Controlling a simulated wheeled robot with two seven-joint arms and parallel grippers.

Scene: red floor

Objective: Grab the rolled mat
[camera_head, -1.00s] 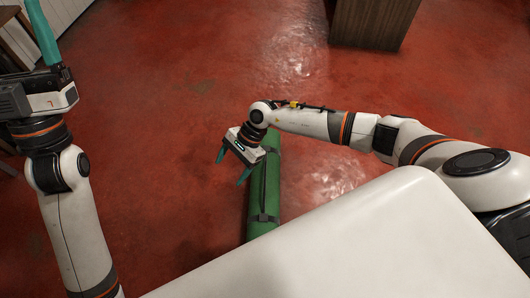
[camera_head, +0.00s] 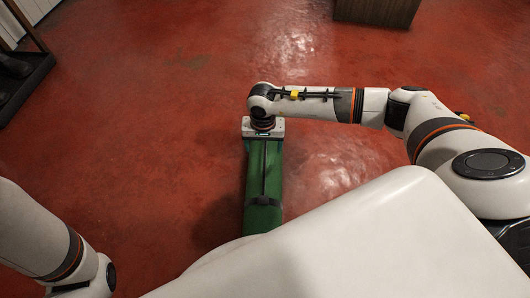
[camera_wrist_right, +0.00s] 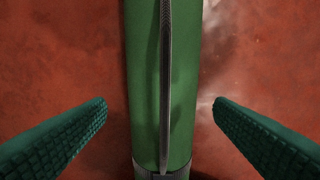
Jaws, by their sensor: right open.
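The green rolled mat (camera_head: 264,190) lies on the red floor in front of me, running away from me, with a dark strap along its top and a dark band around it. In the right wrist view the mat (camera_wrist_right: 183,75) runs up the middle between the two green fingers. My right gripper (camera_wrist_right: 160,110) is open, with one finger on each side of the mat and a gap on both sides. In the head view the right gripper (camera_head: 263,138) is over the far part of the mat, its fingers mostly hidden. My left gripper is out of view; only its arm shows at lower left.
A wooden cabinet (camera_head: 376,12) stands at the top right. A dark rack (camera_head: 22,68) stands at the upper left. The red floor (camera_head: 150,130) around the mat is clear.

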